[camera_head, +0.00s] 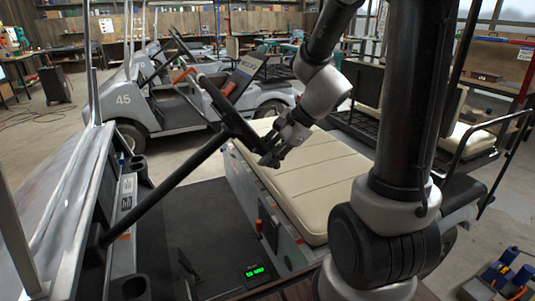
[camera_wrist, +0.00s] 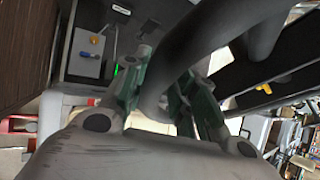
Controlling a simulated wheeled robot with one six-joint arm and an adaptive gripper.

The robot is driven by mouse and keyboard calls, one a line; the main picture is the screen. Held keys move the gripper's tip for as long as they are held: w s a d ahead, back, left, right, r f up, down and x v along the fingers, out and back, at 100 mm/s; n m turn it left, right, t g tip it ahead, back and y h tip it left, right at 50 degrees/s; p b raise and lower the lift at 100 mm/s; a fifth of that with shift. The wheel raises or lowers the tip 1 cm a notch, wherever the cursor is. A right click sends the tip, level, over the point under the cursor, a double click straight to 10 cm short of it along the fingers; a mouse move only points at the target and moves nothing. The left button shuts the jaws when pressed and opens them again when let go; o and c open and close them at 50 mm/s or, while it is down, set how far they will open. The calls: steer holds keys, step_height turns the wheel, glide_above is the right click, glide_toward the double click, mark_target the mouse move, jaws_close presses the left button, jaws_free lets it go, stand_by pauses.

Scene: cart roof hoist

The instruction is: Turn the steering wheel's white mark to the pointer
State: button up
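The dark steering wheel (camera_head: 222,107) is seen nearly edge-on in the head view, on a long slanted column (camera_head: 165,193). My gripper (camera_head: 270,156) is at the wheel's lower right end, beside the cream seat. In the wrist view the thick dark rim (camera_wrist: 185,50) passes between the two green-padded fingers of my gripper (camera_wrist: 160,85). The fingers lie close against both sides of the rim and look shut on it. I cannot make out the white mark or identify the pointer for certain; small orange pieces (camera_head: 229,88) show near the wheel's upper part.
The cream seat (camera_head: 310,180) lies close under and right of my gripper. The grey dashboard (camera_head: 125,195) and windshield frame stand at left. A green lit display (camera_head: 255,271) sits low on the cart floor. Another cart (camera_head: 150,100) stands behind on open floor.

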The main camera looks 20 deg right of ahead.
steer(key=shift+o, duration=1.1)
steer(key=v, duration=1.2)
steer(key=s+d+f+n+g+h, duration=0.2)
steer(key=s+d+n+h, duration=0.15)
steer(key=s+n, duration=0.5)
steer(key=s+r+n, duration=0.1)
steer(key=n, duration=0.2)
steer(key=s+r+n+t+h, duration=0.1)
steer(key=s+n, duration=0.1)
steer(key=n, duration=0.1)
steer(key=s+a+r+n+h, duration=0.1)
steer(key=n, duration=0.2)
steer(key=shift+s+r+t+h, duration=0.25)
steer(key=shift+r+t, duration=0.15)
